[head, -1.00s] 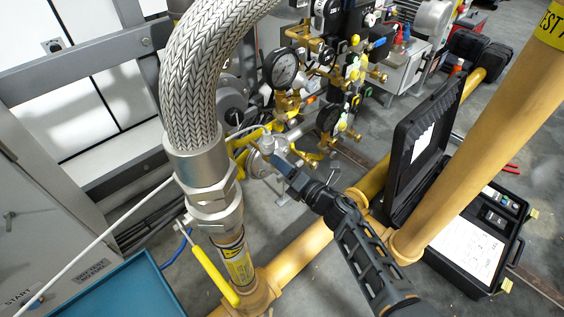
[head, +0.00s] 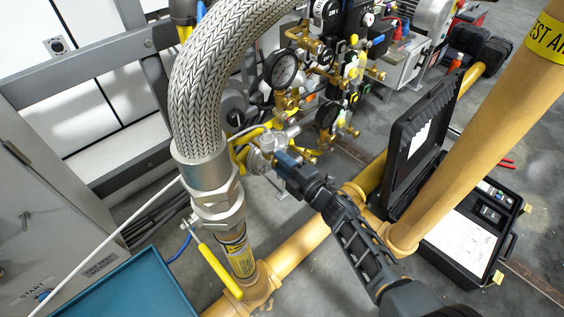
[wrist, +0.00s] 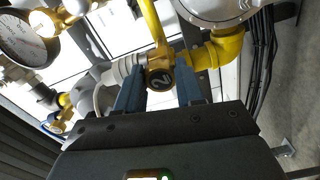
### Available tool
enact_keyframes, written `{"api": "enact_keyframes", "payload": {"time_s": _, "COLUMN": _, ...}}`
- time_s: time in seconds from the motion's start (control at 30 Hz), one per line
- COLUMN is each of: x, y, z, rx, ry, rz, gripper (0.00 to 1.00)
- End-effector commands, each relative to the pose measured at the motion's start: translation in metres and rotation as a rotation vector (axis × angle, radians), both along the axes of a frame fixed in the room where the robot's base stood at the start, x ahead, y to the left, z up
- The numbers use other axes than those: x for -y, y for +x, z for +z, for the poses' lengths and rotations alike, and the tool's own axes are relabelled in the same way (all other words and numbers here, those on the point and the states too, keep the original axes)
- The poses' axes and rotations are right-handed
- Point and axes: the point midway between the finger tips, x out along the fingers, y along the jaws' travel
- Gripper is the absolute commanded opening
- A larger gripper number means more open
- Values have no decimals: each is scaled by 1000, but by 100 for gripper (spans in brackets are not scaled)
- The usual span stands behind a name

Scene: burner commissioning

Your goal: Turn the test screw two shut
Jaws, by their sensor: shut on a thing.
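Test screw two is a brass fitting with a round dark cap marked "2" (wrist: 160,78), seen in the wrist view at the yellow pipework. My gripper (wrist: 158,90) has its two blue fingers on either side of this cap, shut on it. In the head view my gripper (head: 280,158) reaches in from the lower right to the silver regulator body (head: 262,158). The screw itself is hidden there behind the fingers.
A pressure gauge (head: 281,70) and brass valves crowd just behind. A braided hose (head: 205,90) with a yellow-handled valve (head: 220,270) stands left. Thick yellow pipes (head: 470,150) and an open black case (head: 470,235) are right of my arm.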

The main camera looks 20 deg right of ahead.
Motion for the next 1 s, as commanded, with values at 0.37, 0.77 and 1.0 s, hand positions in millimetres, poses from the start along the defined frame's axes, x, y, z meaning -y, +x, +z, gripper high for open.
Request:
{"api": "enact_keyframes", "payload": {"time_s": 0.37, "x": 1, "y": 0, "z": -1, "rx": -11, "ry": 29, "rz": -2, "gripper": 6}}
{"api": "enact_keyframes", "payload": {"time_s": 0.77, "x": 0, "y": 0, "z": -1, "rx": -10, "ry": 28, "rz": -1, "gripper": 56}}
{"api": "enact_keyframes", "payload": {"time_s": 1.0, "x": 0, "y": 0, "z": 0, "rx": -9, "ry": 28, "rz": -1, "gripper": 63}}
